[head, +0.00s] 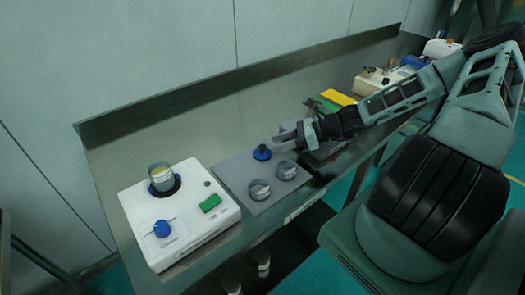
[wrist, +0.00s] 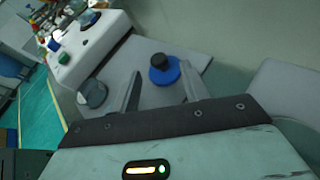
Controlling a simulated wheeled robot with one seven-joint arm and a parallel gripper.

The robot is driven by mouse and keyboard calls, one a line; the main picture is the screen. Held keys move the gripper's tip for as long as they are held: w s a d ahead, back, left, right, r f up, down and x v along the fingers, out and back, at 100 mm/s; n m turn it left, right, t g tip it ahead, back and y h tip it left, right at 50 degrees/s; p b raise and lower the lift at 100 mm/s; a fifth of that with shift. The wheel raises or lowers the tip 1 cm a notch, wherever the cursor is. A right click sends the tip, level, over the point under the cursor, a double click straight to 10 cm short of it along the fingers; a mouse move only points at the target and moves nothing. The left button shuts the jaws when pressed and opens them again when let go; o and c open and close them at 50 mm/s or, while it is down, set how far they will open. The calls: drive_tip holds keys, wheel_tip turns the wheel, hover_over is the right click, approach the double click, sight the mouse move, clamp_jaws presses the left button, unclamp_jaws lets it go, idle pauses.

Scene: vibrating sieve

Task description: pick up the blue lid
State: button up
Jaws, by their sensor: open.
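The blue lid (head: 262,153) has a dark knob on top and lies on the grey mat (head: 232,172) in the head view. In the wrist view the blue lid (wrist: 165,74) sits ahead of my gripper, between the lines of the two fingers. My gripper (head: 283,134) is open and empty, just right of and close to the lid in the head view. The fingers also show in the wrist view (wrist: 160,88), spread apart. I cannot tell the exact gap between fingertips and lid, but they do not appear to touch it.
Two round metal sieve parts (head: 260,190) (head: 286,170) stand on the mat near the lid. A white machine (head: 185,225) with a cup (head: 161,176) and blue knob is to the left. A yellow-green item (head: 338,97) lies behind my arm. A raised back edge bounds the bench.

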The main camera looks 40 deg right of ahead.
sight(265, 146)
drive_tip(key=x, duration=0.2)
drive_tip(key=p+x, duration=0.1)
drive_tip(key=x, duration=0.2)
drive_tip(key=shift+r, duration=0.25)
drive_tip(key=shift+w+a+f+p, duration=0.25)
drive_tip(key=shift+a+p, duration=0.05)
drive_tip(key=shift+a, duration=0.1)
clamp_jaws()
